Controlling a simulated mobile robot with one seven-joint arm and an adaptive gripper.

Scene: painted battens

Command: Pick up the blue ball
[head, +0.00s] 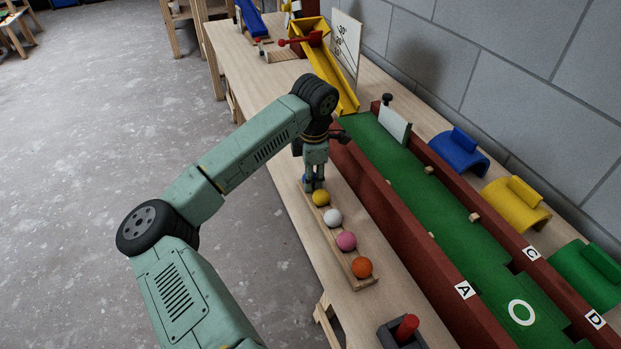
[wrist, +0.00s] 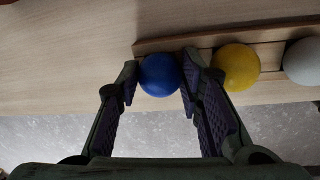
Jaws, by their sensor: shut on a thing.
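The blue ball (wrist: 159,75) sits at the end of a wooden ball rack (head: 349,268), between my gripper's two fingers. My gripper (wrist: 159,78) points down and is shut on the blue ball, one finger on each side of it. In the head view my gripper (head: 314,184) is at the far end of the rack, and the ball is mostly hidden by the fingers. The yellow ball (wrist: 236,67) is right beside the right finger in the wrist view. I cannot tell whether the blue ball still touches the rack.
White (head: 332,217), pink (head: 346,240) and orange (head: 362,267) balls stand along the rack. A green lane (head: 440,210) with red side walls runs to the right. A yellow ramp (head: 330,70) stands at the back. A red-handled block (head: 405,330) is at the front.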

